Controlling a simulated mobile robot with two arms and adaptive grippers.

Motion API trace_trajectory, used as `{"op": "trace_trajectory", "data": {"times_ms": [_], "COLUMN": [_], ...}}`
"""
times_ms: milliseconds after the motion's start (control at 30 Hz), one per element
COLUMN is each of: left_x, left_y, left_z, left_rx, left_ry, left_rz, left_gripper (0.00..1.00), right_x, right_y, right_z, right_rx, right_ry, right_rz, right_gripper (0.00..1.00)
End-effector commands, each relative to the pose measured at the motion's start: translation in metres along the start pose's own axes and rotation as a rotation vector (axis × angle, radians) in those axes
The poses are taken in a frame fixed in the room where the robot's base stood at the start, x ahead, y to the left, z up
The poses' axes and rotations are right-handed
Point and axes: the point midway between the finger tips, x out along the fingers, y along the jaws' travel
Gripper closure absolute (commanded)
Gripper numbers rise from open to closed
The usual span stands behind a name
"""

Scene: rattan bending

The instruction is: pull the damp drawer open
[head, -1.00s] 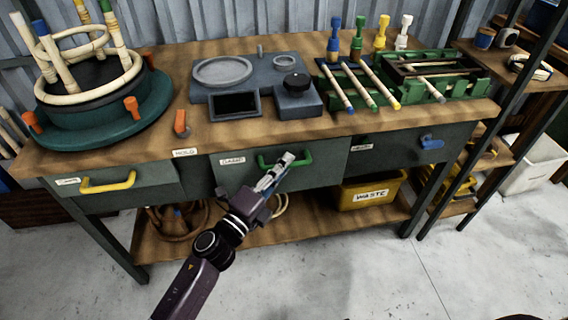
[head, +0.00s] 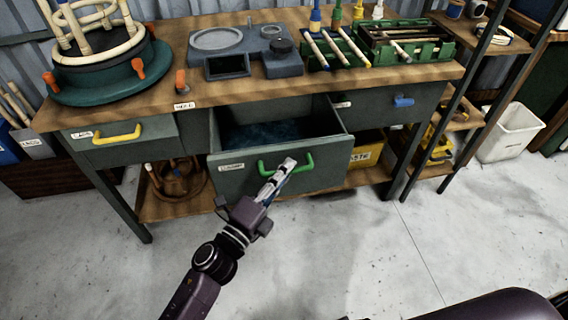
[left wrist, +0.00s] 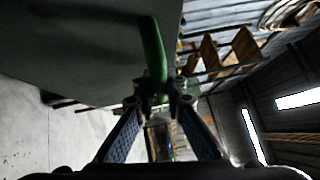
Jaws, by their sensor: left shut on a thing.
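The damp drawer (head: 232,181) is the middle drawer of the workbench, with a small label at its front left. It stands well out from the bench, and its dark bluish inside (head: 265,134) shows. My left gripper (head: 285,166) is shut on its green handle (head: 308,163). In the left wrist view the green handle (left wrist: 153,50) runs down between the two fingertips (left wrist: 157,100), with the drawer front (left wrist: 80,45) beside it. My right gripper is not in view.
A drawer with a yellow handle (head: 117,134) is at the left and one with a blue handle (head: 404,101) at the right, both closed. The floor in front (head: 340,235) is clear.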

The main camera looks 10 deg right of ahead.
Motion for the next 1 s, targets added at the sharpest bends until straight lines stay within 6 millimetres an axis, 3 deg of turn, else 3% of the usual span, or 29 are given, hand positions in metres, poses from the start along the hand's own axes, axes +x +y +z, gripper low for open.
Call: {"op": "trace_trajectory", "data": {"times_ms": [333, 367, 500, 833, 1000], "left_x": [-0.001, -0.001, -0.001, -0.003, -0.025], "left_y": [0.001, 0.001, 0.001, 0.001, 0.002], "left_z": [-0.001, -0.001, 0.0, -0.001, 0.0], "left_rx": [0.0, 0.0, 0.0, 0.0, 0.0], "left_ry": [-0.001, -0.001, -0.001, -0.001, -0.002], "left_rz": [0.002, 0.002, 0.002, 0.001, 0.005], "left_gripper": [1.0, 0.88, 0.72, 0.71, 0.71], "right_x": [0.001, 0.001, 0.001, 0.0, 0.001], "right_y": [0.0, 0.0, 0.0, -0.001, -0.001], "right_z": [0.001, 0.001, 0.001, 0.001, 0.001], "right_rx": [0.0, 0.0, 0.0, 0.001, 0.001], "right_ry": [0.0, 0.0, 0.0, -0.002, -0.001], "right_rz": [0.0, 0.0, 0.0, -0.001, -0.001], "right_gripper": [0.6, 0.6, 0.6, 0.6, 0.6]}}
